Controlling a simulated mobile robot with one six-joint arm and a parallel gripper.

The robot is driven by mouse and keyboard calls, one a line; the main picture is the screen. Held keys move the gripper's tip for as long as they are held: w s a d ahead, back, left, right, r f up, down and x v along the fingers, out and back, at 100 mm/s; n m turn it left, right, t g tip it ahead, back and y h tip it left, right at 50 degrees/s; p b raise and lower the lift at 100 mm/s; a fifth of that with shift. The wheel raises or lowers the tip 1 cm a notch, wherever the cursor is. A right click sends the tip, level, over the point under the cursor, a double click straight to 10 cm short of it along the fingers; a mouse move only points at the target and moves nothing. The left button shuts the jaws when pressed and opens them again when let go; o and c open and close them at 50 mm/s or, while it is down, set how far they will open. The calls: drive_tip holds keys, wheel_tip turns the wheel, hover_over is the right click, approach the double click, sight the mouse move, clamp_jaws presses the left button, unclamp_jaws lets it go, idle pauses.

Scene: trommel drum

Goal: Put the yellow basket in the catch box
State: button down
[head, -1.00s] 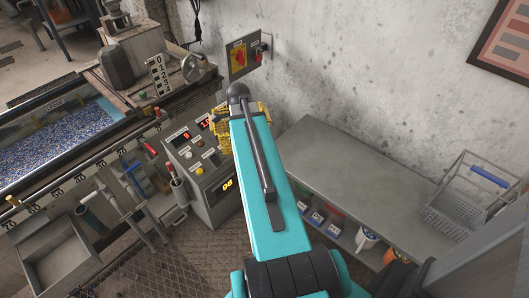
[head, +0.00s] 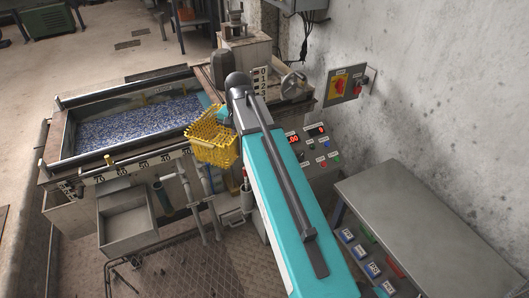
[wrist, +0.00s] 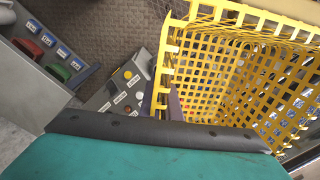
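The yellow basket (head: 213,137) is an open mesh basket hanging in the air at the end of my teal arm, in front of the long trough. In the wrist view the basket (wrist: 240,75) fills the upper right, and its inside shows empty. My gripper (wrist: 172,103) is at the basket's near rim and appears shut on it; the fingers are mostly hidden by the mesh and my wrist. A grey open box (head: 125,222), which looks like the catch box, sits low at the machine's front, left of and below the basket. It looks empty.
The trough (head: 140,122) holds blue-grey pellets behind the basket. A control panel (head: 313,147) and a grey bench (head: 430,215) are at right. The patterned floor in front is mostly clear.

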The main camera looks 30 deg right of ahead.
sight(214, 144)
drive_tip(key=a+r+n, duration=0.1)
drive_tip(key=a, duration=0.1)
drive_tip(key=w+a+r+n, duration=0.1)
drive_tip(key=a+n, duration=0.1)
drive_tip(key=a, duration=0.1)
drive_tip(key=a+r+n, duration=0.1)
drive_tip(key=a, duration=0.2)
drive_tip(key=shift+w+a+r, duration=0.15)
drive_tip(key=shift+w+r, duration=0.05)
